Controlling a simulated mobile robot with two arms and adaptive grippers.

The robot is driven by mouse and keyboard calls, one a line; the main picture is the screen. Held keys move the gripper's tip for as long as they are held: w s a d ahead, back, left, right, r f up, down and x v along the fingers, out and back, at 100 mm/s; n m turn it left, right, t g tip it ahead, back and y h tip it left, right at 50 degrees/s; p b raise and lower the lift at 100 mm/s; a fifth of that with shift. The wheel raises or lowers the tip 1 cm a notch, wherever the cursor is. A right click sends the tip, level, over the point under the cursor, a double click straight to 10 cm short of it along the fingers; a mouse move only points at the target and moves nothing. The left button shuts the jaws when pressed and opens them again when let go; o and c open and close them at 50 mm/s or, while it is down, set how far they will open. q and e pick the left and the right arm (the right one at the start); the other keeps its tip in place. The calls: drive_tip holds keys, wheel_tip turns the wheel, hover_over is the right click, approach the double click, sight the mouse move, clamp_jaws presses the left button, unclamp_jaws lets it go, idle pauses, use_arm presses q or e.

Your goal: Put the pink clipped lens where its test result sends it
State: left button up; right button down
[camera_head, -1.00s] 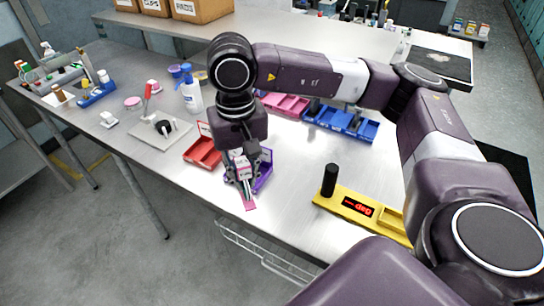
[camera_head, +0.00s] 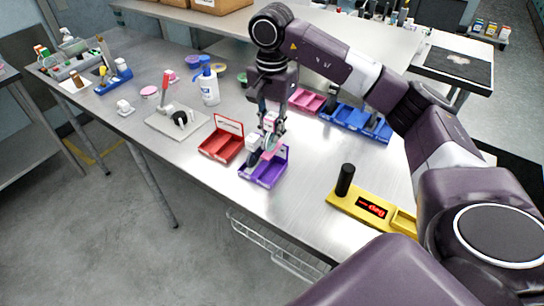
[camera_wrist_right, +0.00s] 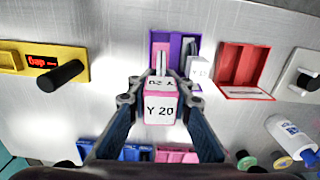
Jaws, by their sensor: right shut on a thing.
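My right gripper (camera_head: 268,135) is shut on the pink clipped lens, whose pink-edged white block marked "Y 20" (camera_wrist_right: 160,108) shows between the fingers in the wrist view. The lens's far end points toward the purple tray (camera_head: 262,182). The gripper is above this tray, which also shows in the wrist view (camera_wrist_right: 153,45). I cannot tell whether the lens touches it. The yellow tester (camera_head: 345,206) has a black post and a lit red display that seems to read "Gap". My left gripper is out of view.
A red tray (camera_head: 215,148) with a raised label card stands left of the purple one. Blue trays (camera_head: 345,120) and a pink tray (camera_head: 308,103) lie behind. Table between purple tray and tester is clear.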

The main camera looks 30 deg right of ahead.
sight(273, 149)
wheel_tip(273, 149, down, 5)
drive_tip(key=shift+f+p, duration=0.1)
drive_tip(key=shift+p, duration=0.45)
wheel_tip(273, 149, down, 4)
drive_tip(key=shift+s+p, duration=0.1)
drive_tip(key=shift+p, duration=0.5)
drive_tip(key=shift+f, duration=0.25)
drive_tip(key=c, duration=2.3)
unclamp_jaws()
drive_tip(key=shift+f, duration=0.1)
drive_tip(key=shift+o, duration=1.4)
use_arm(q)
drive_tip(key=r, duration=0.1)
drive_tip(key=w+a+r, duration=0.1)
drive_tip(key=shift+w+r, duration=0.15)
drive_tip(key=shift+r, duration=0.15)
